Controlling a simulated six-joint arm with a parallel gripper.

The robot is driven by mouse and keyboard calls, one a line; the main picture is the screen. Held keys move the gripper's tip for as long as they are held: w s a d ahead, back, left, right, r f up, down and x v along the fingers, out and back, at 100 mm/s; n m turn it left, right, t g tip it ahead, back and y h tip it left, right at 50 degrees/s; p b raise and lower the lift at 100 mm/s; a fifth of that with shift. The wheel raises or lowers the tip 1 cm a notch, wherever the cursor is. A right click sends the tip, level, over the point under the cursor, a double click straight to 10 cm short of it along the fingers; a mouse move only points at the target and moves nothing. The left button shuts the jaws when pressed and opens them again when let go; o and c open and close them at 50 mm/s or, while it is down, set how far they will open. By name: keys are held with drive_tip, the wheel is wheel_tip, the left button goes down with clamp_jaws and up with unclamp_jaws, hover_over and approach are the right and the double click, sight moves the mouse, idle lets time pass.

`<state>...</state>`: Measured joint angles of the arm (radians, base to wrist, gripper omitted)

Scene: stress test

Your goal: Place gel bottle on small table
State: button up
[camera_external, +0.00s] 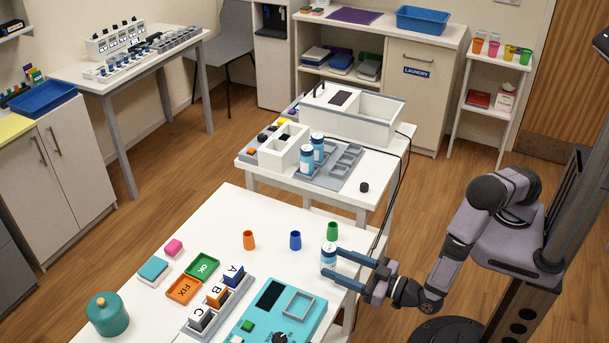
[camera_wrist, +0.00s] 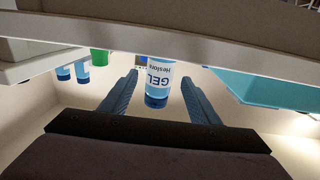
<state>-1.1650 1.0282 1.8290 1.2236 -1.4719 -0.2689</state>
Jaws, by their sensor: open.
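The gel bottle (camera_external: 328,254), white and blue, stands upright near the right edge of the large white table. In the wrist view my gripper (camera_wrist: 159,92) is open, with a gap beside the bottle on both sides. The small white table (camera_external: 385,168) stands behind the large one.
Two blue-white bottles (camera_external: 312,155) stand in a grey rack on the small table, beside a white box unit (camera_external: 350,112) and a black puck (camera_external: 364,187). Green (camera_external: 332,231), blue (camera_external: 295,240) and orange (camera_external: 249,240) cups stand near the gel bottle. A teal device (camera_external: 275,315) lies in front.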

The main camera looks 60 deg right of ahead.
drive_tip(key=shift+b, duration=0.75)
drive_tip(key=shift+r+b, duration=0.1)
drive_tip(key=shift+b, duration=0.55)
drive_tip(key=shift+w+d+r+b, duration=0.1)
drive_tip(key=shift+d+r+b, duration=0.1)
drive_tip(key=shift+r+b, duration=0.6)
drive_tip(key=shift+w+f+p, duration=0.15)
drive_tip(key=shift+w+p, duration=0.25)
drive_tip(key=shift+w, duration=1.45)
drive_tip(key=shift+w+f+p, duration=0.1)
drive_tip(key=shift+w+p, duration=0.3)
drive_tip(key=shift+w, duration=1.4)
drive_tip(key=shift+c, duration=0.4)
drive_tip(key=c, duration=1.2)
drive_tip(key=shift+c, duration=0.2)
drive_tip(key=shift+r, duration=0.1)
